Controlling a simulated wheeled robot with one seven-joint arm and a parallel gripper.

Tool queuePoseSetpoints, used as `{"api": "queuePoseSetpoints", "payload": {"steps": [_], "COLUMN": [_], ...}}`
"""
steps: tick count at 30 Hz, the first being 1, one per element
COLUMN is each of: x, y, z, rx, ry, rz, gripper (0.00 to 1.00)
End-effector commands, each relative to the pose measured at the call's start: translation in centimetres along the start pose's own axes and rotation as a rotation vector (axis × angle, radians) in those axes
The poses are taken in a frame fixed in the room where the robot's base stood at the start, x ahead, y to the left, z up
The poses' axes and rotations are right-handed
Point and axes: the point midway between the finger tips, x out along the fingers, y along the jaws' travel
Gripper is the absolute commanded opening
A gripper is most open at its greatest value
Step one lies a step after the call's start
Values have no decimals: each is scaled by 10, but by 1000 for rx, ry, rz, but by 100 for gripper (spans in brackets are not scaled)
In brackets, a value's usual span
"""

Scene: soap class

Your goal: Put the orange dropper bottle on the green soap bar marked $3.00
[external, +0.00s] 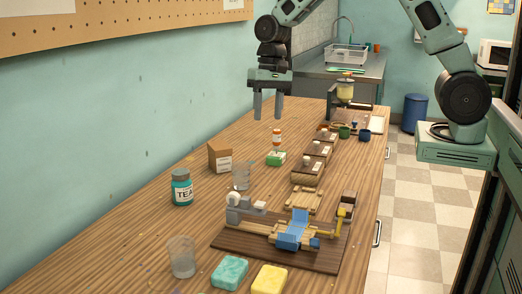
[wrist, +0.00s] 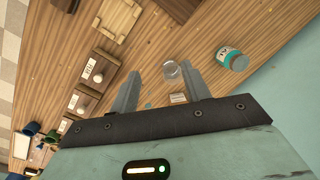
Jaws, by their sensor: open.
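The orange dropper bottle (external: 277,138), small with an orange label, stands upright in the external view. It shows directly above the green soap bar (external: 276,159) and appears to rest on it, though contact is hard to confirm at this size. The price on the bar is too small to read. My gripper (external: 267,116) is open and empty, pointing down above and slightly left of the bottle in the picture, apart from it. In the wrist view my gripper (wrist: 160,70) shows its two spread fingers; I cannot make out the bottle or green bar there.
A brown box (external: 220,157), a clear glass (external: 241,176) and a teal tea jar (external: 182,188) stand left of the bar. Wooden stands (external: 308,168) line the right. A toy-like contraption (external: 292,232), teal and yellow soap bars and another glass (external: 181,257) are in front.

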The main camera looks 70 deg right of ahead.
Motion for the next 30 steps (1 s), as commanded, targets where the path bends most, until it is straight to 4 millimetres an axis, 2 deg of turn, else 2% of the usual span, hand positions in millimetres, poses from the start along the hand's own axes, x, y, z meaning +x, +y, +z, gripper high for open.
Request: {"api": "queuePoseSetpoints", "payload": {"steps": [1,2,3,6,9,12,15,18,30], "x": [-6,-8,-10,-14,-13,-10,-7,-5,-5], "y": [-18,-25,-31,-26,-3,24,44,52,53], "z": [50,79,118,210,278,320,340,348,349], "rx": [-147,-239,-365,-685,-962,-1169,-1294,-1350,-1352], "ry": [-14,-21,-28,-37,-32,-20,-11,-6,-8], "rz": [-7,-8,-7,8,34,64,87,98,100], "gripper": [47,47,47,47,47,47,47,47,47]}}
